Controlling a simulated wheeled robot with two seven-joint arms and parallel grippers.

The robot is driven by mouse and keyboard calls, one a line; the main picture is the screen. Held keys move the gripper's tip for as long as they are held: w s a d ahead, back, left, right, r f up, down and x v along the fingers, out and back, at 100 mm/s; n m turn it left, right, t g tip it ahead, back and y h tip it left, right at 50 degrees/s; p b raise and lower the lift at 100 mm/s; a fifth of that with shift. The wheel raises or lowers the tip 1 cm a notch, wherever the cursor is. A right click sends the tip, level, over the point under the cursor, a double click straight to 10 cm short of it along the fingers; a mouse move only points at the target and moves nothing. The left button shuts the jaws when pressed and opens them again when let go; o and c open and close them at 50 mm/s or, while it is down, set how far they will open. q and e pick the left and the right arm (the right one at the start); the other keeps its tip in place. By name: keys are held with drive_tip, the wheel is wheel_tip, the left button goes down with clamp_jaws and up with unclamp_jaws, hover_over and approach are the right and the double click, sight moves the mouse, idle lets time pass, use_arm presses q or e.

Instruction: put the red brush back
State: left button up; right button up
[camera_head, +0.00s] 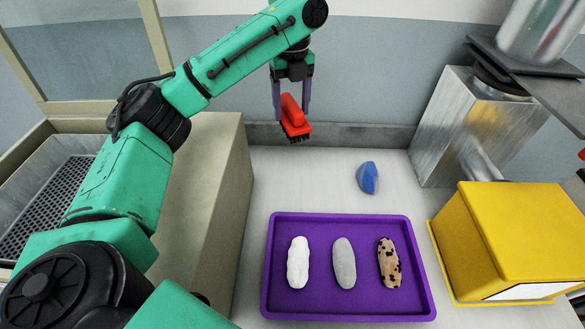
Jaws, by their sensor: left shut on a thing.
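The red brush (293,118) with dark bristles is held between the fingers of my left gripper (291,98). My left gripper is shut on it, pointing down, near the back of the light worktop (320,172). The brush appears raised above the worktop, with its bristles facing down. My right gripper is not in view.
A purple tray (315,301) holds a white, a grey and a speckled brown roll. A blue faceted object (368,177) lies behind it. A yellow box (500,240) stands at right, a metal machine (455,125) at back right. A beige cabinet wall (215,205) borders the left.

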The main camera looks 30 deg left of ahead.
use_arm(q)
drive_tip(key=f, duration=0.6)
drive_tip(key=f+p, duration=0.1)
drive_tip(key=f, duration=0.5)
drive_tip(key=s+f+p, duration=0.1)
drive_tip(key=f, duration=0.5)
drive_tip(key=shift+d+f, duration=0.1)
drive_tip(key=shift+d, duration=0.1)
drive_tip(key=shift+f, duration=0.2)
drive_tip(key=o, duration=1.3)
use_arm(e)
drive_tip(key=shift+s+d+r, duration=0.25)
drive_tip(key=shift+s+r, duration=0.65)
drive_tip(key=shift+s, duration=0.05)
use_arm(q)
drive_tip(key=shift+r, duration=0.1)
